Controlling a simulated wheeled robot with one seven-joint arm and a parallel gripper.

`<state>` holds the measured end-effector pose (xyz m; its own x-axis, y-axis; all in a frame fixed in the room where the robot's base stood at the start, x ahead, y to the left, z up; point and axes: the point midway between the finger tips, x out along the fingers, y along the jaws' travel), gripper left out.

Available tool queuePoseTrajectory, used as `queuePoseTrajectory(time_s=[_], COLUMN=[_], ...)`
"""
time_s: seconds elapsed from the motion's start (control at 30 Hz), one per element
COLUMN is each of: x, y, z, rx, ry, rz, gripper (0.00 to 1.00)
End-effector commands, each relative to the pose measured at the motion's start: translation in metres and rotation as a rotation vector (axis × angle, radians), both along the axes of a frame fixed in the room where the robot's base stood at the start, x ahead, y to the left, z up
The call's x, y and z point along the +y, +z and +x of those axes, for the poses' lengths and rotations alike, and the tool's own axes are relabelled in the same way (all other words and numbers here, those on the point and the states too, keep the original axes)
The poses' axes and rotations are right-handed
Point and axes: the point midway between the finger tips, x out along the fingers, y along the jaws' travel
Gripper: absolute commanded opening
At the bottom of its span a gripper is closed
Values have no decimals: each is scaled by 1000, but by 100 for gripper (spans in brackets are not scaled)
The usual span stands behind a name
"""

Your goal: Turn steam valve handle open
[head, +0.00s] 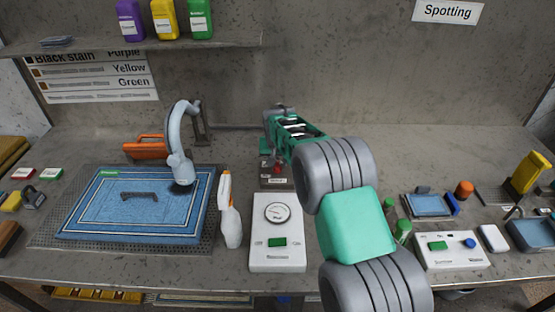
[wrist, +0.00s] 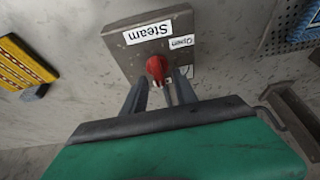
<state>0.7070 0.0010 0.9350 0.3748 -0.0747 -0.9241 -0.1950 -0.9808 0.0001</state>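The steam valve is a grey box (wrist: 205,75) with a white "Steam" label (wrist: 147,32) and a smaller "Open" label (wrist: 181,42) in the wrist view. Its red handle (wrist: 157,67) shows in the middle of that view, and also as a small red spot in the head view (head: 277,169). My gripper (wrist: 160,88) is open at the handle, one finger on each side. Gaps show beside the handle, and I cannot tell whether either finger touches it.
A white gauge box (head: 278,255) and a spray bottle (head: 230,215) stand in front of the valve. A blue rug (head: 90,225) lies at left under a curved pale nozzle arm (head: 178,150). At right are a control box (head: 450,252) and several small items.

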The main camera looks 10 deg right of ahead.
Motion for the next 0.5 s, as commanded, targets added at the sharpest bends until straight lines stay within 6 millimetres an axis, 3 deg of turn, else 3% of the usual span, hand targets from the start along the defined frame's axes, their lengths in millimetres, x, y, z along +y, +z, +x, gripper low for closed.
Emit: queuePoseTrajectory(time_s=[0.17, 0.5], x=[0, 0], y=[0, 0], z=[0, 0], rx=[-1, 0], ry=[0, 0], rz=[0, 0], gripper=[35, 7])
